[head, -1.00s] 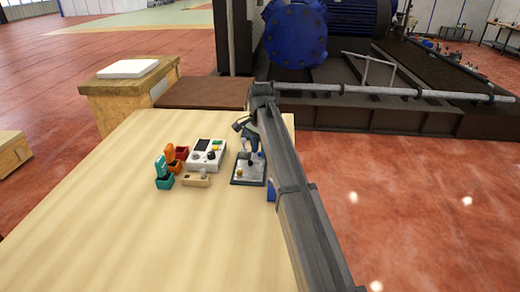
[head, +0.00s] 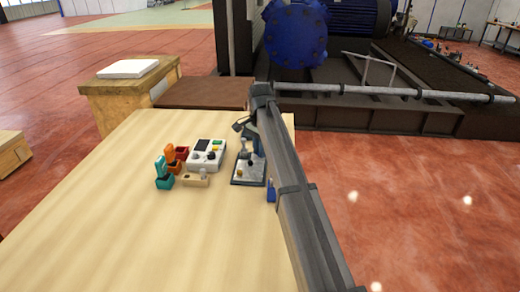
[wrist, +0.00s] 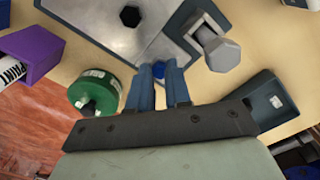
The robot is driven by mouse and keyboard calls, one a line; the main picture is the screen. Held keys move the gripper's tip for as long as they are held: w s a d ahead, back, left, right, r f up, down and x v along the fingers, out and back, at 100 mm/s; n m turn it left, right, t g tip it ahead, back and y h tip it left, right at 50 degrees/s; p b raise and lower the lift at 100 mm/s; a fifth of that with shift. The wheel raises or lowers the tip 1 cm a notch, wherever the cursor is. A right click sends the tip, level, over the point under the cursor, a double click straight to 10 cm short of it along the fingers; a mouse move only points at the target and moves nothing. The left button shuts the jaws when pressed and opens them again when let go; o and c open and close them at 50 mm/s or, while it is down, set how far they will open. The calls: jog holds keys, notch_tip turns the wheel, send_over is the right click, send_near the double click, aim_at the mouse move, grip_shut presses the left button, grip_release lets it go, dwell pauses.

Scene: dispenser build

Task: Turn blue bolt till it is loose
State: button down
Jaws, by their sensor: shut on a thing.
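The blue bolt (wrist: 158,69) shows in the wrist view at the near edge of a grey metal plate (wrist: 95,22) with a dark border. My gripper (wrist: 158,72) has its two blue fingers close on either side of the bolt head, shut on it. The fingers hide much of the bolt, so I cannot tell how far it stands out of the plate. In the head view the plate (head: 248,181) lies near the right edge of the table, with my arm partly over it.
In the wrist view a black hex piece (wrist: 130,16) sits on the plate, with a large grey bolt (wrist: 222,53) to the right. A green round part (wrist: 95,91) and a purple box (wrist: 35,45) are left. A white device (head: 207,155) stands left of the plate; the table's left is clear.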

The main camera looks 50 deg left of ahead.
jog(key=n, duration=0.6)
jog(key=shift+n, duration=0.4)
jog(key=n, duration=1.2)
jog(key=shift+n, duration=0.3)
jog(key=n, duration=0.6)
jog(key=c, duration=1.1)
grip_release()
jog(key=shift+o, duration=0.2)
